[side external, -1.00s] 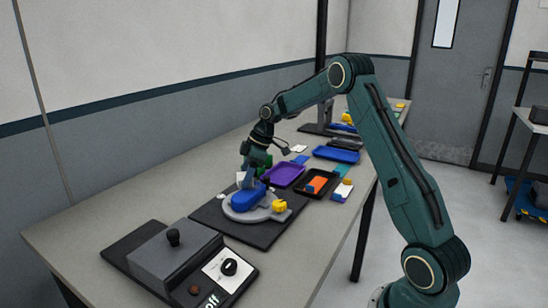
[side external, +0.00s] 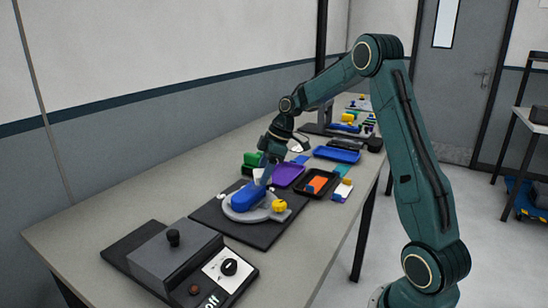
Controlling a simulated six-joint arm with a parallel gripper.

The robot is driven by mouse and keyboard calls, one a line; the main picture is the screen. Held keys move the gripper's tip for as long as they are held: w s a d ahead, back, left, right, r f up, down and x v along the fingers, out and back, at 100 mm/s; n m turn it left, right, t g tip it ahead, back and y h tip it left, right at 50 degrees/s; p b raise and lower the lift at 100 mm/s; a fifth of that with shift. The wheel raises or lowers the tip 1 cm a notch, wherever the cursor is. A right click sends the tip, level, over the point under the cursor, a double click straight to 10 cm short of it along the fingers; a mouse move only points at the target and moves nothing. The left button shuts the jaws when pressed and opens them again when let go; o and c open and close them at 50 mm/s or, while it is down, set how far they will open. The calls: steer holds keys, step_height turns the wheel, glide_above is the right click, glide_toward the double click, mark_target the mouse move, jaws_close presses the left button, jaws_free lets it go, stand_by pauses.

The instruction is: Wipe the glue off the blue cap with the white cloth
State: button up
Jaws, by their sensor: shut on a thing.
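The blue cap (side external: 245,198) sits on a round grey fixture (side external: 236,214) with a yellow knob (side external: 280,205) at its right. My gripper (side external: 264,184) points down at the cap's right end. It is shut on a small white thing, most likely the white cloth (side external: 259,175), which shows as a pale patch between the arm's end and the cap. The fingertips are small here, and I cannot tell whether the cloth touches the cap. No glue can be made out on the cap at this size.
The fixture stands on a black mat (side external: 215,222). A grey control box (side external: 175,258) with a dial is in front. Behind are a purple tray (side external: 287,174), a black tray (side external: 317,183), a blue tray (side external: 337,154) and a green block (side external: 251,160).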

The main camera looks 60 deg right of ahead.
steer(key=shift+r, duration=2.65)
steer(key=shift+s+d+r, duration=0.25)
steer(key=shift+s, duration=0.15)
steer(key=s+d+r+m+h, duration=0.1)
steer(key=s+m, duration=0.3)
steer(key=s, duration=0.4)
steer(key=s+d+r+m+t+h, duration=0.1)
steer(key=s+r+m, duration=0.3)
steer(key=s, duration=0.4)
steer(key=shift+s+d+h, duration=0.25)
steer(key=shift+d+h, duration=0.15)
steer(key=shift+d, duration=0.45)
step_height(320, 180, down, 16)
steer(key=shift+f, duration=0.1)
